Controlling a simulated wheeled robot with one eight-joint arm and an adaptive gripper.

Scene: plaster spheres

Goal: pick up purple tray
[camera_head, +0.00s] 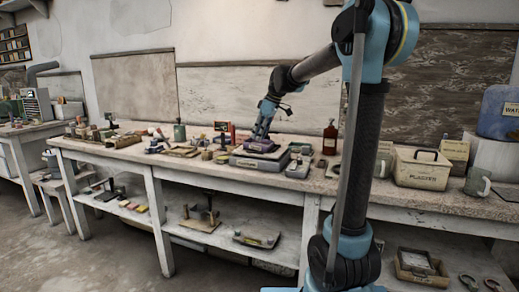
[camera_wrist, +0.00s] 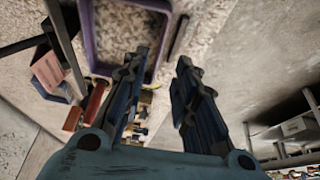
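The purple tray (camera_wrist: 90,42) shows at the top of the wrist view, with a purple rim around a speckled grey inside. Its top part is cut off by the frame. My gripper (camera_wrist: 162,57) is open, with two dark blue fingers apart and nothing seen between them. The left finger overlaps the tray's lower right part in the picture; I cannot tell whether they touch. In the head view my gripper (camera_head: 262,134) points down over the cluttered workbench, above a grey box-like object (camera_head: 258,161).
The workbench (camera_head: 400,194) carries many small items. A red-brown bottle (camera_head: 330,139) and a green bottle (camera_head: 179,131) stand near my gripper. A pale plaster box (camera_head: 421,170) is at the right. In the wrist view, reddish objects (camera_wrist: 92,103) lie left of my fingers.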

